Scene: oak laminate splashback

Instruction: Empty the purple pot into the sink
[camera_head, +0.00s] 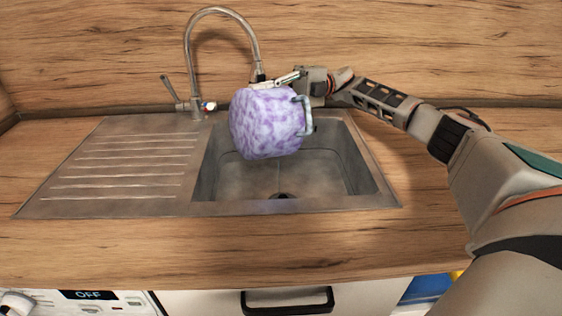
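The purple pot (266,124) is mottled purple and white, with a grey metal handle (307,115) on its right side. It hangs tilted above the basin of the steel sink (372,190). Its opening is turned away from me, so I cannot see inside it or whether anything is coming out. My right gripper (287,80) reaches in from the right behind the pot and is at its upper far edge. Its fingers are partly hidden, but the pot is held up there with no other support in view. My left gripper is not in view.
The curved tap (222,12) rises behind the sink, its spout end close to the pot and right gripper. The ribbed drainboard (130,165) on the left is empty. The wooden counter (190,250) in front is clear. A drawer handle (288,301) and an appliance panel (90,303) are below.

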